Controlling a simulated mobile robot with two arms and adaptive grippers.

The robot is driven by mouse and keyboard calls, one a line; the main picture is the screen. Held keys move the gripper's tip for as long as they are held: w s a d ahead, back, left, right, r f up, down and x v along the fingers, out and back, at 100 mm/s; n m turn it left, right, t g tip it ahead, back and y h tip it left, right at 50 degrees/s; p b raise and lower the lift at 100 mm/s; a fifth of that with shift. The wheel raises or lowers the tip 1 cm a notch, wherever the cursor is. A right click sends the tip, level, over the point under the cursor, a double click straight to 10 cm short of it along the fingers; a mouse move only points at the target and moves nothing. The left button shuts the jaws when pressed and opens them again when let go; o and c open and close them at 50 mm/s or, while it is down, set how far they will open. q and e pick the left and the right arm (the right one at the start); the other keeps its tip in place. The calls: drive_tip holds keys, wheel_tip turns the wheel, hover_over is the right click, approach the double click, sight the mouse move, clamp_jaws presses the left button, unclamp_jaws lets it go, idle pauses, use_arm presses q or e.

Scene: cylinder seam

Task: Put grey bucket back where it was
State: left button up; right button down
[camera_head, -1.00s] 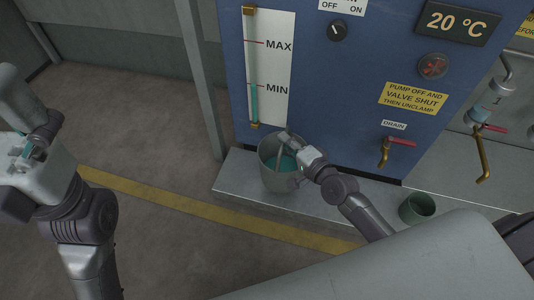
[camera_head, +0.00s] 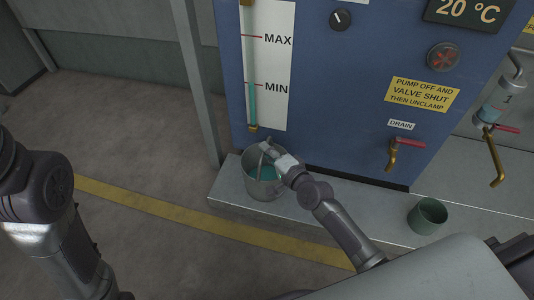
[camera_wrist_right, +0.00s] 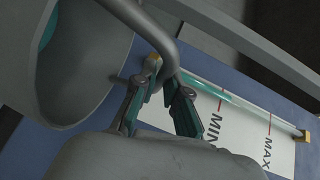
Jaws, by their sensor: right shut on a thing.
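The grey bucket (camera_head: 281,189) holds teal liquid and is at the left end of the grey ledge (camera_head: 228,188), below the level gauge. It looks upright; I cannot tell whether its base touches the ledge. My right gripper (camera_head: 266,147) is shut on the bucket's handle at the rim. In the right wrist view the bucket (camera_wrist_right: 75,75) fills the upper left, and the fingers (camera_wrist_right: 165,78) close around the grey handle bar. My left arm comes in at the left edge of the head view, with its gripper out of view.
A blue cabinet (camera_head: 330,110) stands behind the ledge, with a brass drain tap (camera_head: 392,155) with a red lever. A small green cup (camera_head: 427,216) stands on the ledge to the right. A yellow line (camera_head: 150,205) crosses the open floor at left.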

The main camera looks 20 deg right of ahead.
drive_tip(key=c, duration=1.6)
unclamp_jaws()
drive_tip(key=shift+f, duration=0.1)
drive_tip(key=shift+c, duration=0.2)
drive_tip(key=o, duration=0.4)
drive_tip(key=shift+o, duration=0.2)
